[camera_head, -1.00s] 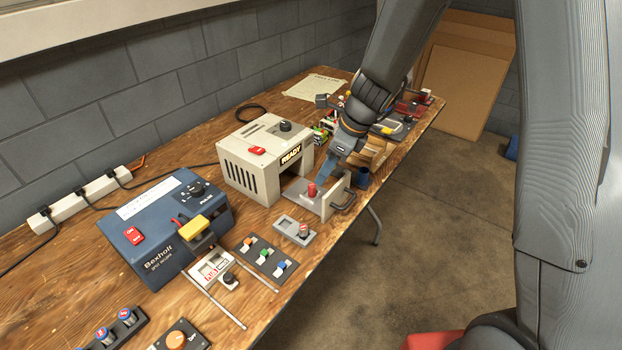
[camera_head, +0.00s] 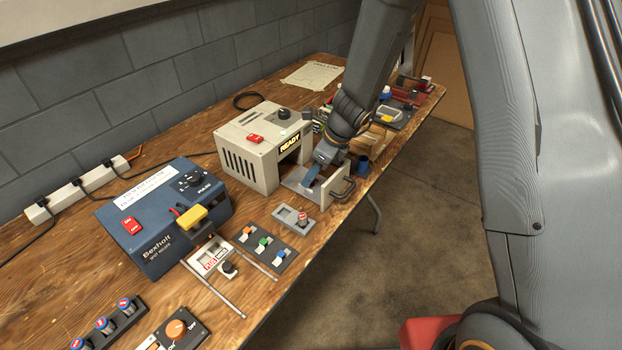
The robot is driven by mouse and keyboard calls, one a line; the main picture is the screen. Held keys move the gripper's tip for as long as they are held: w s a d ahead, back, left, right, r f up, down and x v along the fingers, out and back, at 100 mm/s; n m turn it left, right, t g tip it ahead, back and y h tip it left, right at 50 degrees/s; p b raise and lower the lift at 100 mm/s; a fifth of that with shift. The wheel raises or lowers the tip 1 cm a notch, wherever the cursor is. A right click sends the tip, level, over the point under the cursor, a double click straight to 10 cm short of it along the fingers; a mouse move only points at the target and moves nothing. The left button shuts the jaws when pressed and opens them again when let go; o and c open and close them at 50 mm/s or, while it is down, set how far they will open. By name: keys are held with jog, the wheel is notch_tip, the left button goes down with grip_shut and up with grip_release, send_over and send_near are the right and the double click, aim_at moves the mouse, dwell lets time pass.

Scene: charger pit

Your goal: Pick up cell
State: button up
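My gripper (camera_head: 314,182) reaches down over the open drawer (camera_head: 336,187) of the cream machine (camera_head: 264,150) marked READY. Its fingertips are small and dark here, so I cannot tell whether they are open or shut. The red-topped cell that stood in this drawer does not show now; my gripper covers that spot.
A blue Bexholt box (camera_head: 165,215) with a yellow-handled part stands left of the cream machine. A switch panel (camera_head: 263,246) and two metal rails lie in front. A blue cup (camera_head: 362,164) and other items stand behind the drawer. Bare table shows near the front edge.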

grip_shut()
